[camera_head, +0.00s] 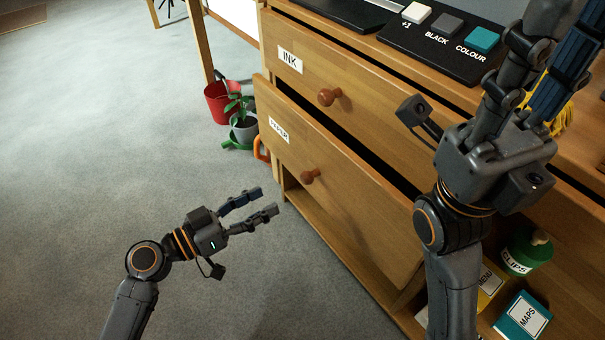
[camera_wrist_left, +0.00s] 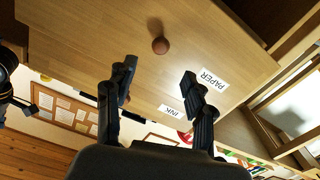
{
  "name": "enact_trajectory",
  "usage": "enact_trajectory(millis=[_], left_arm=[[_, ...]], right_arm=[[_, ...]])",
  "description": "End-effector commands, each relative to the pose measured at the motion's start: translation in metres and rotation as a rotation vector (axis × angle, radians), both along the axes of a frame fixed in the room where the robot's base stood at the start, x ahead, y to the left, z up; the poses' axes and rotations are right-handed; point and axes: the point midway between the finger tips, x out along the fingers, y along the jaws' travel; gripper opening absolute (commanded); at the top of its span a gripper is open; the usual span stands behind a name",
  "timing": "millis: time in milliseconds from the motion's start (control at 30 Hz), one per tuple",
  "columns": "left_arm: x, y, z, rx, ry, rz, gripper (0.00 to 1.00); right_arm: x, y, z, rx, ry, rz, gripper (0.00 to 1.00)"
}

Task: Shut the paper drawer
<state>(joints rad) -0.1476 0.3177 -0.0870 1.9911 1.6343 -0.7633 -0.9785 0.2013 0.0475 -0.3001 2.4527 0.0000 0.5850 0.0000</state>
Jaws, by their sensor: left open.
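The paper drawer (camera_head: 330,185) is the lower wooden drawer with a PAPER label and a round knob (camera_head: 310,176). It stands pulled out, with a dark gap along its top edge. My left gripper (camera_head: 268,200) is open and empty, apart from the drawer front and to the left of the knob. In the left wrist view, the drawer front (camera_wrist_left: 90,45) and knob (camera_wrist_left: 160,45) show beyond the spread fingers. My right gripper (camera_head: 558,22) is raised over the cabinet at the upper right; its fingers look apart, with their tips near the frame edge.
The INK drawer (camera_head: 370,110) is above, with its own knob. Floor at left is clear.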

Motion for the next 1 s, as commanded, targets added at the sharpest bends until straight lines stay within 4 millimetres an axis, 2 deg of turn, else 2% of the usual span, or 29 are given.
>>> enact_trajectory(millis=[300,500,700,1000], left_arm=[[0.041,-0.056,0.001,-0.005,-0.002,0.000,0.54],[0.060,-0.082,0.000,-0.005,0.000,0.002,0.54],[0.069,-0.094,0.000,-0.002,0.001,0.002,0.54],[0.070,-0.095,0.000,-0.001,0.002,0.003,0.54]], right_arm=[[-0.003,0.000,0.001,-0.001,-0.019,-0.002,0.28],[-0.006,0.001,0.003,-0.003,-0.036,-0.002,0.28],[-0.006,0.001,0.004,-0.005,-0.039,-0.002,0.28],[-0.008,0.002,0.008,-0.005,-0.050,-0.003,0.28]])
